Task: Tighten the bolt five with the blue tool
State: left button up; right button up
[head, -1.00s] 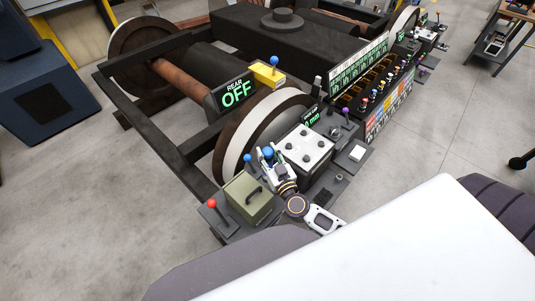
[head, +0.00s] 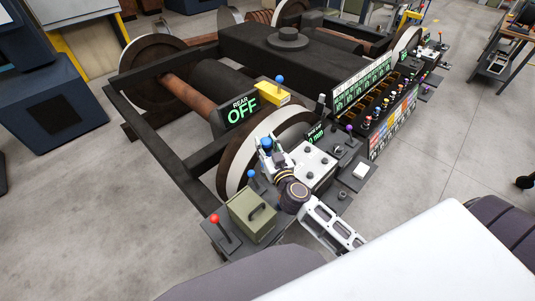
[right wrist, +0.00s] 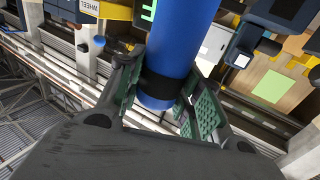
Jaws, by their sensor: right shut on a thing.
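My right gripper (head: 268,152) is shut on a blue tool, whose blue top (head: 266,143) shows above the fingers in the head view. In the right wrist view the tool is a thick blue cylinder (right wrist: 182,45) with a dark band, held between the green-padded fingers (right wrist: 163,100). The gripper is beside the left edge of a white plate (head: 313,162) that carries several dark bolts. The arm hides part of the plate's near side. I cannot tell which bolt is number five. My left gripper is not in view.
A green box (head: 253,214), a red-knobbed lever (head: 215,219) and a blue-knobbed lever (head: 252,175) stand close by. A bin rack (head: 385,105) stands to the right.

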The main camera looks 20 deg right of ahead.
jog(key=w+d+r+m+h+p, duration=0.2)
jog(key=w+d+r+m+h, duration=0.15)
jog(key=w+d+r, duration=0.4)
jog(key=w+d+f+m+g+h, duration=0.2)
jog(key=d+f+h, duration=0.3)
jog(key=d+f, duration=0.5)
notch_tip(320, 180, down, 4)
jog(key=shift+w+d+r, duration=0.15)
jog(key=shift+d+r, duration=0.1)
jog(key=shift+d, duration=0.05)
jog(key=shift+f, duration=0.1)
